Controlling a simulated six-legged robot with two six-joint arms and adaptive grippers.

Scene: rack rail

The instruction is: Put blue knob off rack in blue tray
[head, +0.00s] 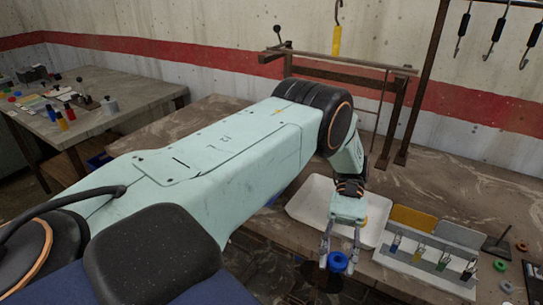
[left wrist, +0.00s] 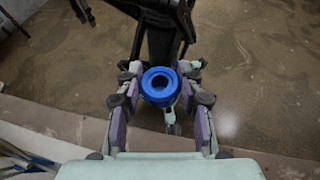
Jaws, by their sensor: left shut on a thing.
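The blue knob (head: 337,261) is a round, ring-like piece with a dark hole in its middle. My left gripper (head: 339,256) is shut on it, pointing down just off the table's front edge. In the left wrist view the blue knob (left wrist: 158,86) sits between the fingertips of the left gripper (left wrist: 159,95), apart from any surface that I can make out. The dark metal rack (head: 340,63) with its rail stands at the back of the table. I cannot clearly make out a blue tray; a small blue patch (head: 98,161) shows low beside the left table. My right gripper is not in view.
A white tray (head: 310,202) lies behind the gripper. To its right, a clip holder (head: 425,258) stands near yellow and grey plates, with small rings beyond. A yellow-handled hook (head: 336,40) hangs above the rack. A cluttered table (head: 140,90) stands at left.

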